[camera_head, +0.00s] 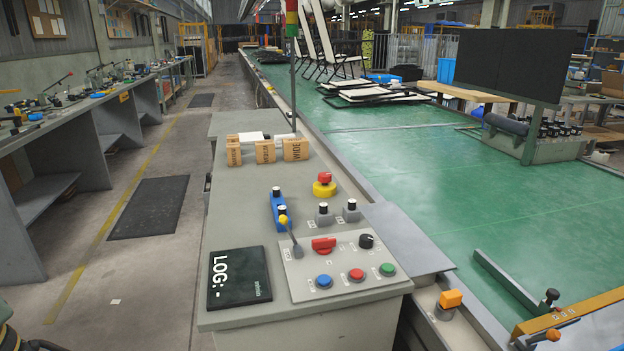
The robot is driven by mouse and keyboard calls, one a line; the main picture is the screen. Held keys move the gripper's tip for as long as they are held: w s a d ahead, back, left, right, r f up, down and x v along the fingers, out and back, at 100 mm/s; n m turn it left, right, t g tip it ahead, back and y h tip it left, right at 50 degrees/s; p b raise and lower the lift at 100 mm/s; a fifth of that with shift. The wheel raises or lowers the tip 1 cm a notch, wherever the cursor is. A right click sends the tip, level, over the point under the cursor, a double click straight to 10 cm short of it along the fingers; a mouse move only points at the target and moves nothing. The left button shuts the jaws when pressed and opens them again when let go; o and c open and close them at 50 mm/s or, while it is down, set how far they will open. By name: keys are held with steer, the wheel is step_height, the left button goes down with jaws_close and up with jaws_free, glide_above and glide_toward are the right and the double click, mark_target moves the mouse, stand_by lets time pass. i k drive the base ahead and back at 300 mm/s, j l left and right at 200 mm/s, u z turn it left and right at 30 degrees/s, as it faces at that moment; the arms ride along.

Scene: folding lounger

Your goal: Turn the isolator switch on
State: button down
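A grey control panel (340,273) lies on the near end of the grey console. A red rotary handle (323,245), which looks like the isolator switch, sits at its upper middle. Its grip lies roughly crosswise, and its position label is too small to read. A black knob (366,241) is just right of it. A lever with a yellow ball (284,220) leans up at the left. Blue (324,281), red (356,274) and green (387,269) buttons line the front edge. My gripper is not in view.
A black LOG board (239,278) lies left of the panel. A red-and-yellow mushroom button (324,186), a blue block (278,209) and small cardboard boxes (265,151) stand behind. A green conveyor (440,170) runs along the right; floor is open at the left.

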mark_target(322, 246)
steer(key=i+z, duration=0.55)
steer(key=i+j, duration=0.3)
